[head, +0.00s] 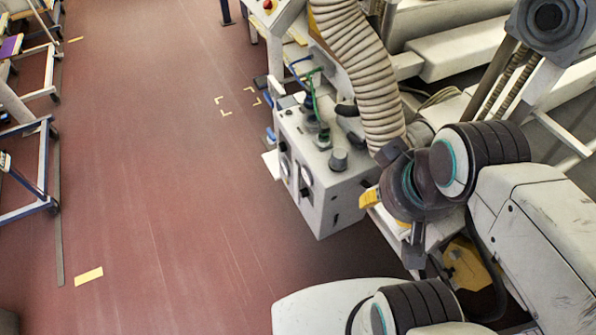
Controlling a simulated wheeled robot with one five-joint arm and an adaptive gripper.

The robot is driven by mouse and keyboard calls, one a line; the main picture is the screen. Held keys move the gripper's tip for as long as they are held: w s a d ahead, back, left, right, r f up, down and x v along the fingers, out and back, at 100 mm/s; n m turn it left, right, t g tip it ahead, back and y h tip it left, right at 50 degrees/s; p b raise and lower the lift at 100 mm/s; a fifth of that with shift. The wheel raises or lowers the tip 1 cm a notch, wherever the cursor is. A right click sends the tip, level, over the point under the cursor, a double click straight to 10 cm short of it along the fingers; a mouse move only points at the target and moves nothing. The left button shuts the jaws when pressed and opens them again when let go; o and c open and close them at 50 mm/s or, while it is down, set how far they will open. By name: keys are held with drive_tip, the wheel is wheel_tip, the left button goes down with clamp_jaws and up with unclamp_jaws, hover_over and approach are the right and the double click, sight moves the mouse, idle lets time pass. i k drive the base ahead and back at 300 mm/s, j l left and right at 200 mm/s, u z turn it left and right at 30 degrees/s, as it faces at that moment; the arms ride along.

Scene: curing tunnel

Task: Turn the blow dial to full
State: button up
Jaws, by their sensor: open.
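A grey control box (335,190) stands right of the picture's middle. A grey round knob (338,160) sits on its top. My arm comes in from the right. What looks like my gripper (414,248) hangs down at its dark end, right of the box and apart from the knob. Its jaws are open, small and partly hidden by the wrist; I see nothing held.
A ribbed beige hose (362,75) runs down behind the box, close to my arm. Green and blue lines (314,92) rise from the box top. White machine frames fill the upper right. Blue-white racks (30,165) stand at left. The red-brown floor (160,190) between is clear.

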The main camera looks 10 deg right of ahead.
sight(304, 192)
drive_tip(key=i+j+z, duration=0.1)
drive_tip(key=j, duration=0.75)
drive_tip(key=i+j, duration=0.2)
drive_tip(key=j, duration=0.65)
drive_tip(key=i+j+z, duration=0.15)
drive_tip(key=j, duration=0.7)
drive_tip(key=i+j, duration=0.1)
drive_tip(key=j, duration=0.75)
drive_tip(key=i+j+z, duration=0.15)
drive_tip(key=j, duration=0.7)
drive_tip(key=k, duration=0.05)
